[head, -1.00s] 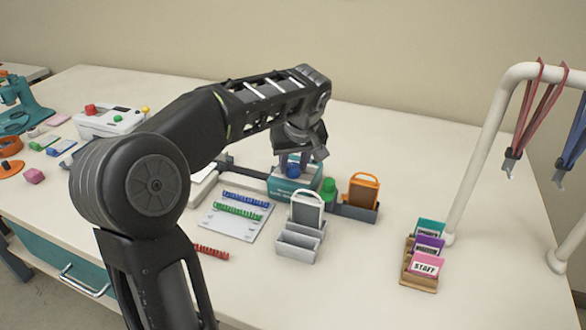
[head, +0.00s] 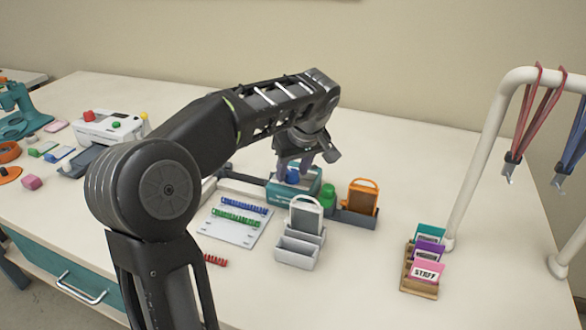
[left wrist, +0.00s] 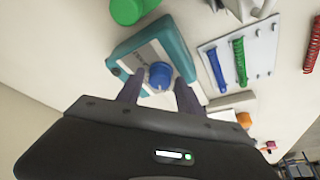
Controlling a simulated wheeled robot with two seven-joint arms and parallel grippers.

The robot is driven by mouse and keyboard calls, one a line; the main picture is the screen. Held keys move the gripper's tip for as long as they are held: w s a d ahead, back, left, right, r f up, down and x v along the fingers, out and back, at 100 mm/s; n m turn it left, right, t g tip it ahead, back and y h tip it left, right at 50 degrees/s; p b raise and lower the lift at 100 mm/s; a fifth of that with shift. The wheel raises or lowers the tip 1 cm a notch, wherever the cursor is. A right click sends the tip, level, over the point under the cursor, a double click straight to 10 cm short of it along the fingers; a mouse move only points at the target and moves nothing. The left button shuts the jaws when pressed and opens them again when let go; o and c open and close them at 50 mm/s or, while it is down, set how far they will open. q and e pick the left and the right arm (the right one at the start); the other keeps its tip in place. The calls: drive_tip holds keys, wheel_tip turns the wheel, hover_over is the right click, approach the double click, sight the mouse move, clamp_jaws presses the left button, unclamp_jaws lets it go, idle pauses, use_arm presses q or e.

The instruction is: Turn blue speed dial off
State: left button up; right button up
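The blue speed dial (head: 292,176) is a round knob on top of a small teal and white box (head: 307,188) in the middle of the table. My left gripper (head: 295,169) reaches down over it from above. In the left wrist view the blue dial (left wrist: 160,75) sits between the two spread fingers (left wrist: 158,92), with a visible gap on each side. The gripper is open and seems to hold nothing. The fingertips' exact height against the dial is hard to tell. My right gripper is in neither view now.
Close by stand a green cylinder (head: 328,195), an orange badge holder (head: 363,196) and a grey holder (head: 298,250). A white board with blue and green coils (head: 238,218) lies left. A white machine (head: 107,128) stands farther left.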

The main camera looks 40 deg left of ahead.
use_arm(q)
drive_tip(key=shift+o, duration=0.7)
drive_tip(key=shift+r, duration=0.15)
drive_tip(key=v, duration=0.7)
drive_tip(key=shift+d+r+p, duration=0.15)
drive_tip(key=shift+r+p, duration=0.1)
drive_tip(key=shift+p, duration=0.1)
drive_tip(key=shift+s, duration=0.1)
